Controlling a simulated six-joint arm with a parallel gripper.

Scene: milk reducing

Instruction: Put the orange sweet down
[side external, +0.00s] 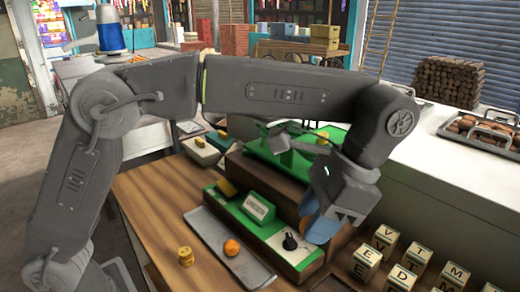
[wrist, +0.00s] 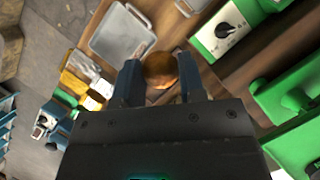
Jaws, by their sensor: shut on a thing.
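My gripper (side external: 326,222) has blue fingers and is at the right of the side view, above the white panel with the black knob. In the wrist view, the gripper (wrist: 160,78) is shut on a round orange-brown sweet (wrist: 160,68) between its fingertips. In the side view, a bit of this held sweet (side external: 308,203) shows beside the blue finger; the rest is hidden. Another round orange sweet (side external: 232,247) lies on a grey tray (side external: 212,232) on the wooden table. A grey tray (wrist: 121,32) also shows at the top of the wrist view.
A green unit with a small sign (side external: 257,208) and a black knob (side external: 290,241) stands below my gripper. A green device (side external: 290,150) sits on a brown block behind. Letter cubes (side external: 367,262) stand at the right.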

